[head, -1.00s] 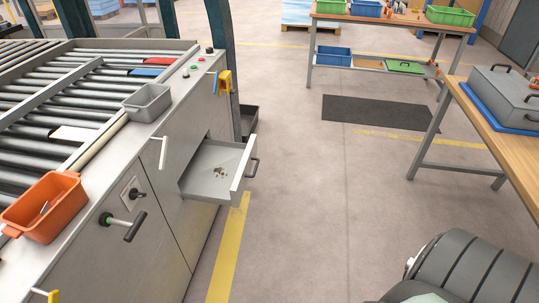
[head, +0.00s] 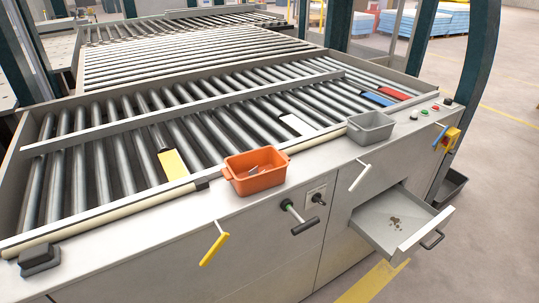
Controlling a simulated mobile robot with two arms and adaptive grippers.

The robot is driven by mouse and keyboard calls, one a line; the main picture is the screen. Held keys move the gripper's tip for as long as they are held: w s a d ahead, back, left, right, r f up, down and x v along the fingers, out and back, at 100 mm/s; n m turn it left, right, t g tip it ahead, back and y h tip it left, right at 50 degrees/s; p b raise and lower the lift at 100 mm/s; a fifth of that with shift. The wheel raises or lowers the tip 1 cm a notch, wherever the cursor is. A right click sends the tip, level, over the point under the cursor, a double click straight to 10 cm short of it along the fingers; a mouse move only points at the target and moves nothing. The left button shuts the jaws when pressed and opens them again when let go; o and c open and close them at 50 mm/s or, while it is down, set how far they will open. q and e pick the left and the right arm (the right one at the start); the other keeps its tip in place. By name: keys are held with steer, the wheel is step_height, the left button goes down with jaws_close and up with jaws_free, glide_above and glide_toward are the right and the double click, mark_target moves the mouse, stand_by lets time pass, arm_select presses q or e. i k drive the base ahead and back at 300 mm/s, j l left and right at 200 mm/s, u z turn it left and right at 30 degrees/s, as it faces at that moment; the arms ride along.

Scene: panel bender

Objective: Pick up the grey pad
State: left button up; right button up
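A dark grey block (head: 39,258), which looks like the grey pad, lies on the near left corner of the machine's front ledge in the head view. It has a stepped shape with a smaller raised part. It is close to the end of the cream-coloured bar and nothing covers it. Neither of my grippers shows in the head view.
An orange bin (head: 254,170) with small items and a grey bin (head: 370,127) stand on the ledge. Levers and a T-handle (head: 299,219) stick out from the front. A drawer (head: 400,222) stands open at right. Yellow, white, blue and red pieces lie among the rollers.

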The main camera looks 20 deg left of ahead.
mark_target(39, 258)
steer(key=j+u, duration=0.1)
steer(key=u, duration=0.75)
steer(key=j+u, duration=0.1)
steer(key=u, duration=0.35)
steer(key=i+u, duration=0.1)
steer(key=u, duration=0.35)
steer(key=j+u, duration=0.1)
steer(key=u, duration=0.35)
